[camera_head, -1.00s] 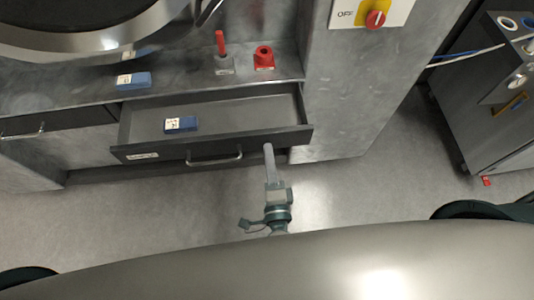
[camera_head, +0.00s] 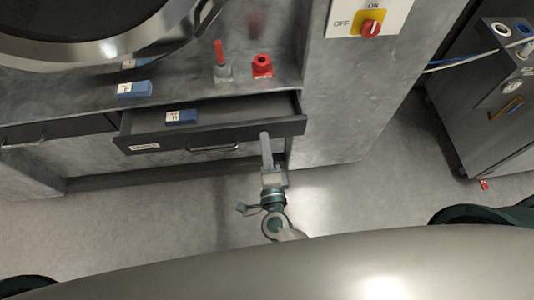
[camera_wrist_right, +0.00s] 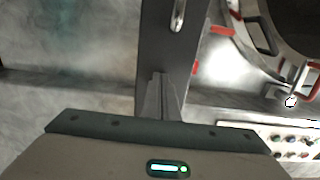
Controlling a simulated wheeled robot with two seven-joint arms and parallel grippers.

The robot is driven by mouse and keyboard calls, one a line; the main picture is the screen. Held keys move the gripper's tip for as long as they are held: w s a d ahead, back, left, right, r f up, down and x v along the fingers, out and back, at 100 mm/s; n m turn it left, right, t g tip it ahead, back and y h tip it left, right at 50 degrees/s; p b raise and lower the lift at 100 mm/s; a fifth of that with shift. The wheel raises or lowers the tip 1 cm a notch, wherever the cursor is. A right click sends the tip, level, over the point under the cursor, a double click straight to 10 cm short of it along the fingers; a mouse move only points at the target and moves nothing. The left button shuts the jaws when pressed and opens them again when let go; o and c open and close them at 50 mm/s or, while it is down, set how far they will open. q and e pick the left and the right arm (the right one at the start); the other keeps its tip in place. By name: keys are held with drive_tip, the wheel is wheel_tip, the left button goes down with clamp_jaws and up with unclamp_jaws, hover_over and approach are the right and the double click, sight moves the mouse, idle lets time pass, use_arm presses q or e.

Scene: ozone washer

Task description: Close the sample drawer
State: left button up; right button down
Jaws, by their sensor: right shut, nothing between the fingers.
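The sample drawer (camera_head: 165,141) is a dark drawer under the washer counter, with a light label and a metal handle (camera_head: 213,147). It stands partly open, and a blue block with a white label (camera_head: 181,117) lies inside it. My right gripper (camera_head: 265,136) is shut and empty, with its tip at the right part of the drawer front. In the right wrist view, the shut fingers (camera_wrist_right: 160,80) overlap the dark drawer front (camera_wrist_right: 158,45), and the handle (camera_wrist_right: 178,14) shows above them. Whether the tip touches cannot be told for certain. My left gripper is not in view.
On the counter (camera_head: 180,90) above are another blue block (camera_head: 134,89), a red-handled switch (camera_head: 219,62) and a red fitting (camera_head: 262,66). A panel with a red knob (camera_head: 370,28) is at upper right. A grey cabinet (camera_head: 480,110) stands at right. The floor between is clear.

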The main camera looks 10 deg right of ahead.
sight(261, 112)
drive_tip(key=w, duration=1)
drive_tip(key=shift+d+p, duration=0.2)
drive_tip(key=shift+p, duration=0.1)
drive_tip(key=shift+w, duration=0.3)
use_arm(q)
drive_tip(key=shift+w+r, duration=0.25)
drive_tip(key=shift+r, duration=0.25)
use_arm(e)
drive_tip(key=shift+r, duration=0.2)
drive_tip(key=shift+w, duration=0.1)
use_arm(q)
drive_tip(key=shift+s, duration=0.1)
